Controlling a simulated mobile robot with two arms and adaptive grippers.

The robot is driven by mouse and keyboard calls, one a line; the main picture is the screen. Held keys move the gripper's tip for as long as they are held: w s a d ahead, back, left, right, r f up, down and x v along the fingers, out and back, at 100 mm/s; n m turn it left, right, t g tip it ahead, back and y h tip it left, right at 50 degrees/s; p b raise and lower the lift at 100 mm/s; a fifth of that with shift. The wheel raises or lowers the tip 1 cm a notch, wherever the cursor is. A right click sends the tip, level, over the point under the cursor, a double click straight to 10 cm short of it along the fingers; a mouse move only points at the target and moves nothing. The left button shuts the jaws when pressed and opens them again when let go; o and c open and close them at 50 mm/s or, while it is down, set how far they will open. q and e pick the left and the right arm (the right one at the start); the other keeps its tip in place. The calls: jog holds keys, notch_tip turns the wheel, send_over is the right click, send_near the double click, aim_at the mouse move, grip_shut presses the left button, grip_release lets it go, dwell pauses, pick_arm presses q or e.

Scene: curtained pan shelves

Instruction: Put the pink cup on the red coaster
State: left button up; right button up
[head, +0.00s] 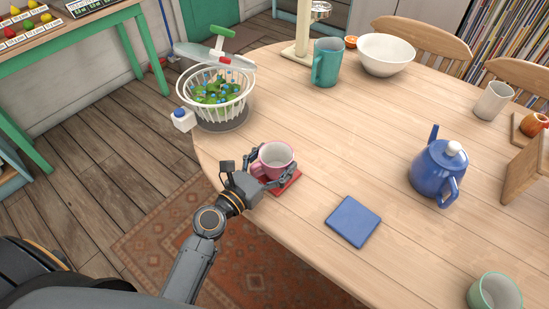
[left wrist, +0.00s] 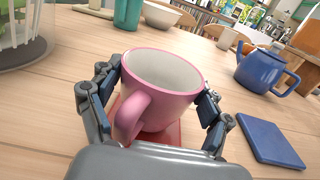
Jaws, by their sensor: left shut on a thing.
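The pink cup (head: 272,160) is upright at the near left edge of the round table in the head view. It fills the middle of the left wrist view (left wrist: 158,85), its handle toward my wrist. My left gripper (head: 268,170) is shut on the cup, a finger on each side. The red coaster (head: 289,184) lies on the table directly under the cup, partly hidden by the cup and fingers. It also shows in the left wrist view (left wrist: 172,138). I cannot tell whether the cup's base touches the coaster. My right gripper is not in view.
A blue coaster (head: 353,221) lies to the right, with a blue teapot (head: 438,170) beyond it. A white basket (head: 214,92) of greens, a teal mug (head: 327,62) and a white bowl (head: 386,54) stand farther back. The table's middle is clear.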

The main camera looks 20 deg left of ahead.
pick_arm(q)
jog(key=shift+f, duration=0.4)
dwell(0.3)
jog(key=o, duration=1.3)
jog(key=v, duration=1.2)
jog(key=shift+r, duration=0.1)
grip_shut()
